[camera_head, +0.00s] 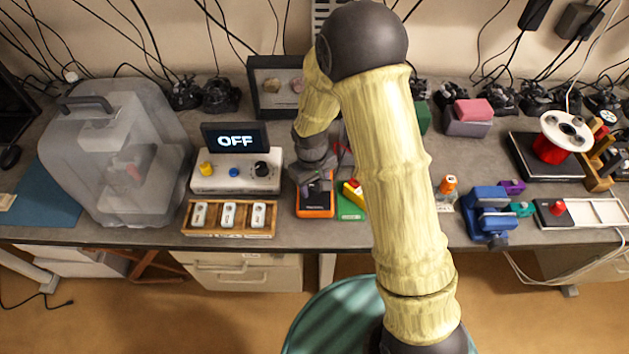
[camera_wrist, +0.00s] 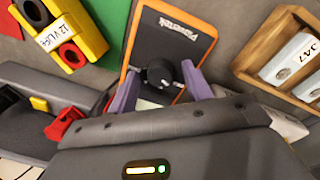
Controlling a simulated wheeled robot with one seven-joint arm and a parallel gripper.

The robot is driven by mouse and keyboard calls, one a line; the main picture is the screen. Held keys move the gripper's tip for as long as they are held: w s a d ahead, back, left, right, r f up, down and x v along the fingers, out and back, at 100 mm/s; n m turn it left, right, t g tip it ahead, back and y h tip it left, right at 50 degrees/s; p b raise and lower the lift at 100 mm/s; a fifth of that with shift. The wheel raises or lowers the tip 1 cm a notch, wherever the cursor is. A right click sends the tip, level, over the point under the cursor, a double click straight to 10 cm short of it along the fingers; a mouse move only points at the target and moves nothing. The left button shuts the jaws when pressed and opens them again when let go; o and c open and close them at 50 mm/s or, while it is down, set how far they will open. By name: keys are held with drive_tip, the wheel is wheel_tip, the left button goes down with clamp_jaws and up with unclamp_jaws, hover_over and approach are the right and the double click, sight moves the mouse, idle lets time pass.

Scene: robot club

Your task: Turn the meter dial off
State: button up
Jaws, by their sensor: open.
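The orange-edged meter (camera_head: 317,205) lies on the bench below my gripper. My gripper (camera_wrist: 160,86) is open, with one purple finger on each side of the dial. I cannot tell whether either finger touches it. In the head view my gripper (camera_head: 313,178) covers the upper part of the meter and hides the dial. The dial's pointer setting is not readable.
A white control box (camera_head: 235,178) with a screen reading OFF (camera_head: 235,138) stands left of the meter. A wooden tray (camera_head: 229,218) of labelled blocks lies in front of it.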

sight(312, 189)
wheel_tip(312, 189, up, 17)
drive_tip(key=b, duration=0.2)
drive_tip(key=shift+s+a+r, duration=0.2)
drive_tip(key=shift+s+a, duration=0.1)
drive_tip(key=shift+a, duration=0.15)
drive_tip(key=shift+d, duration=0.1)
drive_tip(key=s+d+f+m+t, duration=0.1)
drive_tip(key=s+d+f+m, duration=0.1)
drive_tip(key=s+d, duration=0.4)
drive_tip(key=s+d+f+m+t, duration=0.1)
drive_tip(key=s+d+f+m, duration=0.1)
drive_tip(key=s+d+m, duration=0.2)
drive_tip(key=s+d, duration=0.2)
drive_tip(key=d, duration=0.2)
drive_tip(key=shift+d+m, duration=0.2)
drive_tip(key=shift+m, duration=0.1)
idle(0.7)
